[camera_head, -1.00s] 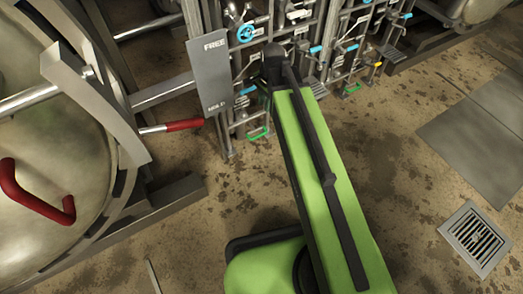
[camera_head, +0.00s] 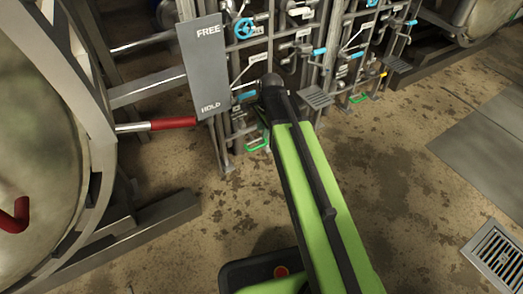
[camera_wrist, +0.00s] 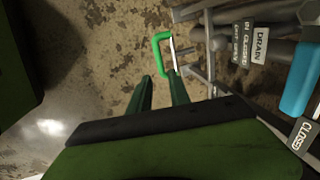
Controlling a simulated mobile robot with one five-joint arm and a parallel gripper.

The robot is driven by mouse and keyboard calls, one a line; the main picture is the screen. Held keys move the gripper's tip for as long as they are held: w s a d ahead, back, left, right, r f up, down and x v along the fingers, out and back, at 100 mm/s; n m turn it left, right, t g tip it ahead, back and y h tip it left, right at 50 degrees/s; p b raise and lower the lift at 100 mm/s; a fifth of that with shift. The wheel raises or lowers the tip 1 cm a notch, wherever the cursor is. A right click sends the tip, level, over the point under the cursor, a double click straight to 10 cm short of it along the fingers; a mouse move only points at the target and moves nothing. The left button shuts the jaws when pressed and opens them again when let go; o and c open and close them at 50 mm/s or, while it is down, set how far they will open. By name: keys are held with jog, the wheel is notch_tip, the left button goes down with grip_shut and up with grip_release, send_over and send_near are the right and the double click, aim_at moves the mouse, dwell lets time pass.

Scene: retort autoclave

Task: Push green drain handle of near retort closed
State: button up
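The green drain handle (camera_wrist: 155,54) shows in the wrist view as a bent loop with a metal rod at its right side. A DRAIN label (camera_wrist: 262,41) is to its right. In the head view a green handle (camera_head: 257,145) shows low on the near rack, partly covered by my arm. My gripper (camera_wrist: 160,76) points at the handle in the wrist view, with its two fingers apart and a gap between them. The fingertips appear just below the loop; I cannot tell whether they touch it. The gripper fingers are hidden in the head view.
A grey FREE/HOLD plate (camera_head: 207,62) and a red lever (camera_head: 173,123) stand left of my arm. The round retort door (camera_head: 35,150) is at far left. A second rack has another green handle (camera_head: 358,98). Open floor and a drain grate (camera_head: 497,256) are at right.

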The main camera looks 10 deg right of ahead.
aim_at(260, 146)
jog(key=f+b, duration=0.2)
jog(key=f, duration=0.1)
jog(key=w+f+b, duration=0.1)
jog(key=f+b, duration=0.2)
jog(key=w+f+b, duration=0.1)
jog(key=f+b, duration=0.2)
jog(key=f, duration=0.1)
jog(key=shift+a, duration=0.3)
jog(key=shift+r, duration=0.1)
grip_shut()
dwell(0.6)
